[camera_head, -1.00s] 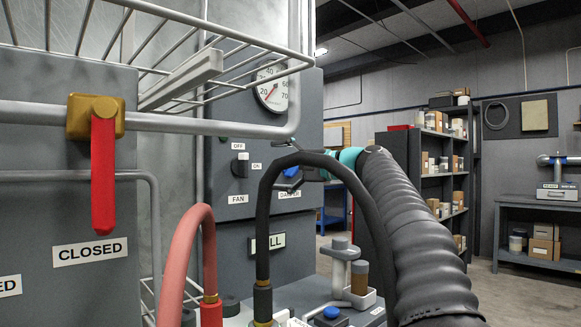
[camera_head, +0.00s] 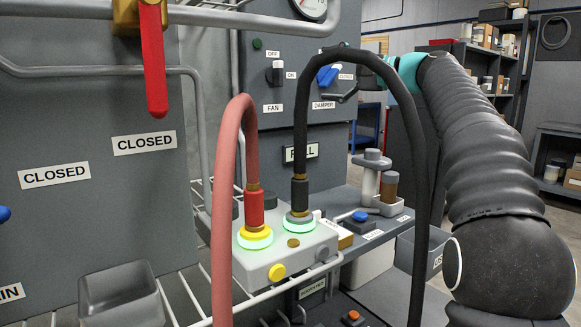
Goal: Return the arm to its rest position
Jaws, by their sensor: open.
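My arm, in a black ribbed sleeve, reaches from the lower right up to a teal wrist joint. My gripper (camera_head: 337,74) is at the wall panel, beside the blue damper lever (camera_head: 328,75). Its dark fingers are spread, one above and one below, with nothing seen held between them. A black hose crosses in front and hides part of it. I cannot tell whether a finger touches the lever.
A black hose (camera_head: 300,120) and a red hose (camera_head: 232,125) rise from a pale box (camera_head: 275,262) near the arm. A red-handled valve (camera_head: 152,60) hangs at upper left. Shelves (camera_head: 490,60) stand behind.

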